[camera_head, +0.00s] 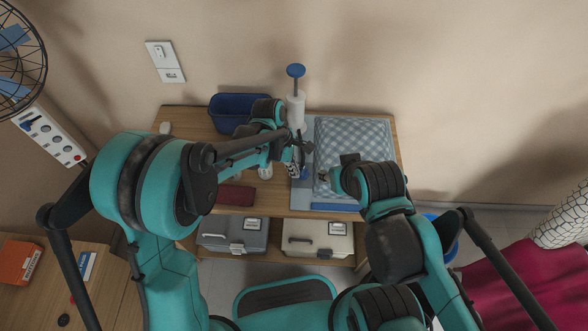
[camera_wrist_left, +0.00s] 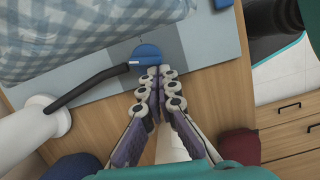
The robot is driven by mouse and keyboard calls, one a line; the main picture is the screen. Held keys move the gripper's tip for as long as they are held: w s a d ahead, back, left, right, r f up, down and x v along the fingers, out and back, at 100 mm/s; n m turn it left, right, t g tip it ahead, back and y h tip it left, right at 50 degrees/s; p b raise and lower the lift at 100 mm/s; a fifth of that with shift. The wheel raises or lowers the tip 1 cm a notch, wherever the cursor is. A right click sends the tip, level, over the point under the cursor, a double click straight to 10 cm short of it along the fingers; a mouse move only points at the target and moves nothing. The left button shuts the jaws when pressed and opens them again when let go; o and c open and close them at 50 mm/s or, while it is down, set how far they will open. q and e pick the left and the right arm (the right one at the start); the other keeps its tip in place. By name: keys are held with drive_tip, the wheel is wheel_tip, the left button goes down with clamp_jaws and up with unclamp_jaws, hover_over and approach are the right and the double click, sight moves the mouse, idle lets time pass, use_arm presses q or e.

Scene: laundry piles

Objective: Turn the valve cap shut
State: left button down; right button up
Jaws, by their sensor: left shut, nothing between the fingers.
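The blue valve cap (camera_wrist_left: 146,55) lies on the grey sheet of the storage bag (camera_wrist_left: 205,45), beside the plaid bundle (camera_wrist_left: 80,30). A dark hose (camera_wrist_left: 92,87) runs from the white pump (camera_wrist_left: 35,130) to the cap's left side. In the head view the pump (camera_head: 296,110) stands upright with a blue handle on top. My left gripper (camera_wrist_left: 156,74) is shut and empty, its fingertips at the cap's near edge. I cannot tell whether they touch it. In the head view the left gripper (camera_head: 298,160) hides part of the cap area. My right gripper (camera_head: 330,178) is by the plaid bundle's left edge, fingers unclear.
A blue bin (camera_head: 228,112) stands at the table's back left. A dark red item (camera_head: 236,195) lies at the front left. A grey case (camera_head: 232,234) and a cream case (camera_head: 317,239) sit on the shelf below. The wall is close behind.

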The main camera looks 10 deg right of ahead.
use_arm(q)
drive_tip(key=shift+d, duration=0.1)
idle(0.8)
drive_tip(key=shift+w+d, duration=0.45)
drive_tip(key=shift+w, duration=0.05)
drive_tip(key=a, duration=0.1)
drive_tip(key=w+a, duration=0.1)
drive_tip(key=a, duration=0.1)
drive_tip(key=shift+w+a, duration=0.15)
drive_tip(key=s+p+v, duration=0.1)
drive_tip(key=p+v, duration=0.2)
drive_tip(key=v, duration=0.7)
drive_tip(key=shift+w+a, duration=0.45)
